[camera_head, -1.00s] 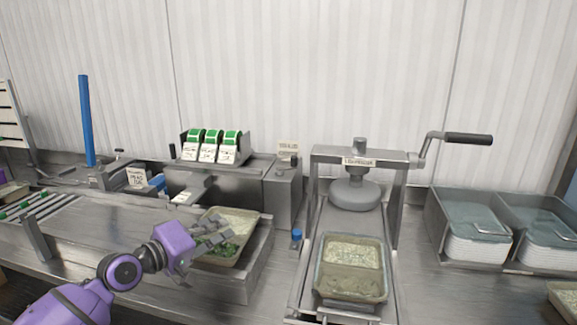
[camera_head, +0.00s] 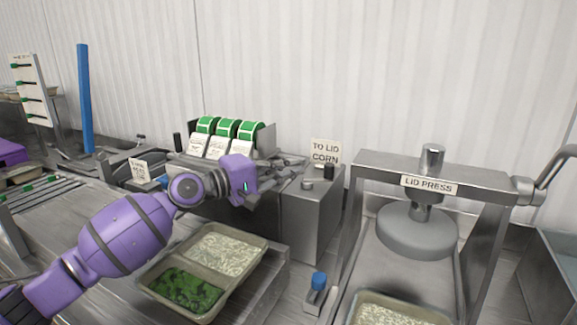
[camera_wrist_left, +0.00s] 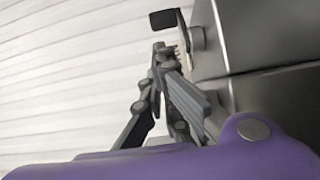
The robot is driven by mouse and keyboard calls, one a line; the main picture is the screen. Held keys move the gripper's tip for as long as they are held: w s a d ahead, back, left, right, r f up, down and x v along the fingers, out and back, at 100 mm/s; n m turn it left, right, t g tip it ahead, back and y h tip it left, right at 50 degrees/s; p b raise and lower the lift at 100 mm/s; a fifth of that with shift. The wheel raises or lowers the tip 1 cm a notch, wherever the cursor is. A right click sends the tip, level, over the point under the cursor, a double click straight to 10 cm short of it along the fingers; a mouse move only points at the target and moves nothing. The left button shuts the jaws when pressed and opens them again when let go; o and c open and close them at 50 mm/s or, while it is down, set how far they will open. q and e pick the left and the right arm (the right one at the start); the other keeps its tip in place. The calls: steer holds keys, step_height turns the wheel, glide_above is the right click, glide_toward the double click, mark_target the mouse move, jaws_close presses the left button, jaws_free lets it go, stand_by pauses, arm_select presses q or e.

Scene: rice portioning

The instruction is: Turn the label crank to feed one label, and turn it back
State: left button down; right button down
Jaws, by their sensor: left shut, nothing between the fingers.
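The label crank (camera_head: 329,173), with a black upright grip and a short metal arm, is on top of the grey metal box right of the label rolls. In the left wrist view the crank's black grip (camera_wrist_left: 166,19) shows just beyond my fingers. My left gripper (camera_head: 298,163) is shut and empty, its fingers pointing right, close to the crank. I cannot tell whether they touch it. The green-and-white label rolls (camera_head: 227,128) sit in their holder, with labels hanging at the front. My right gripper is not in view.
A filled two-part tray (camera_head: 226,253) of rice and greens lies below my left arm. The lid press (camera_head: 430,186) stands to the right with another tray (camera_head: 395,312) under it. A small blue-capped item (camera_head: 318,281) stands between. A sign (camera_head: 325,152) is behind the crank.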

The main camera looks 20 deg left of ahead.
arm_select(q)
steer(key=x, duration=0.7)
steer(key=shift+w+f+p, duration=0.1)
steer(key=shift+w+p, duration=0.05)
steer(key=shift+p, duration=0.2)
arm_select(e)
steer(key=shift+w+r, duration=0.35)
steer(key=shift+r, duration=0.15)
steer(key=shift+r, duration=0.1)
